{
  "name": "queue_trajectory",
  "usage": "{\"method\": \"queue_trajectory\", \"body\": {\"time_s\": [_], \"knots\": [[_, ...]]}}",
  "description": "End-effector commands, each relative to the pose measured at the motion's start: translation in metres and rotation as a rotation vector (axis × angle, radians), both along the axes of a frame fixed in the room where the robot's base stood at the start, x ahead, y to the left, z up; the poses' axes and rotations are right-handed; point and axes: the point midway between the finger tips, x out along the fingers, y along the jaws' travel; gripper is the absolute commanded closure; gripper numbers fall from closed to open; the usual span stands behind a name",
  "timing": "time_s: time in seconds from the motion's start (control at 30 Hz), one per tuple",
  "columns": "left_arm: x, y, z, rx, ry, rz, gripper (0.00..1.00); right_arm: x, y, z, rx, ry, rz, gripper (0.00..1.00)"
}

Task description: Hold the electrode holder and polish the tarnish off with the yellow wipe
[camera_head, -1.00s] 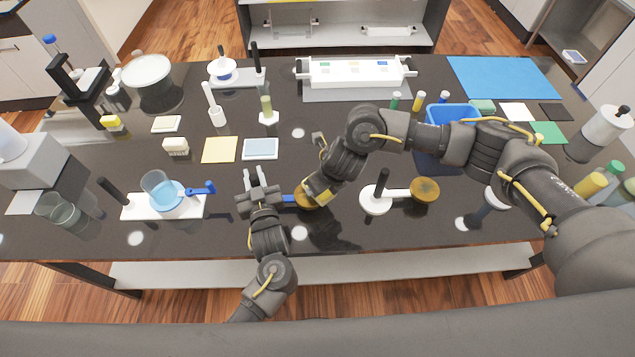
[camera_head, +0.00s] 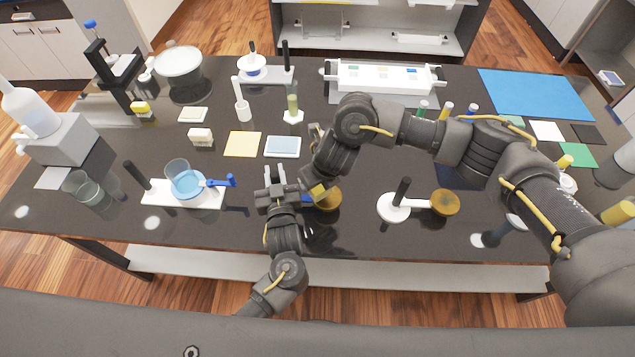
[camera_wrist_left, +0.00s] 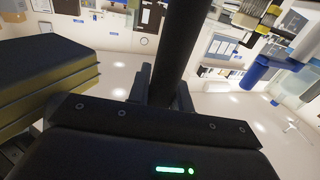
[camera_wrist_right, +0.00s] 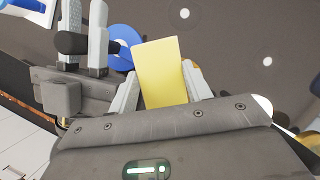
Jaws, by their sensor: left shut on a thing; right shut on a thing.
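My left gripper (camera_head: 281,186) is shut on the upright black handle (camera_wrist_left: 180,45) of the electrode holder. The holder has a blue part (camera_wrist_right: 124,45) beside the handle and a brown, tarnished disc (camera_head: 329,200) to its right in the head view. My right gripper (camera_head: 318,187) is shut on the yellow wipe (camera_wrist_right: 162,72), which is at the left edge of the disc, over the blue part. The wipe and right fingers hide part of the disc. I cannot tell whether the wipe touches it.
A similar holder with a white base (camera_head: 393,207), black handle and brown disc (camera_head: 445,203) stands to the right. A beaker stand (camera_head: 155,194) is at the left. A yellow sheet (camera_head: 242,144) and a pale blue pad (camera_head: 282,146) lie behind. The front edge is mostly clear.

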Motion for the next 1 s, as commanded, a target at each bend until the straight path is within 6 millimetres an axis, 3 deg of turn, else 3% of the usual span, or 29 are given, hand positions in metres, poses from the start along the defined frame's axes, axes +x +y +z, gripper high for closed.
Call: {"method": "queue_trajectory", "body": {"time_s": [0.5, 1.0], "knots": [[-0.001, 0.001, -0.004, 0.002, 0.01, 0.0, 1.0, 0.001, 0.0, 0.044, 0.002, -0.003, 0.001, 0.73], [-0.001, 0.001, -0.004, 0.002, 0.01, 0.0, 1.0, 0.0, 0.0, 0.046, 0.001, -0.001, -0.001, 0.73]]}}
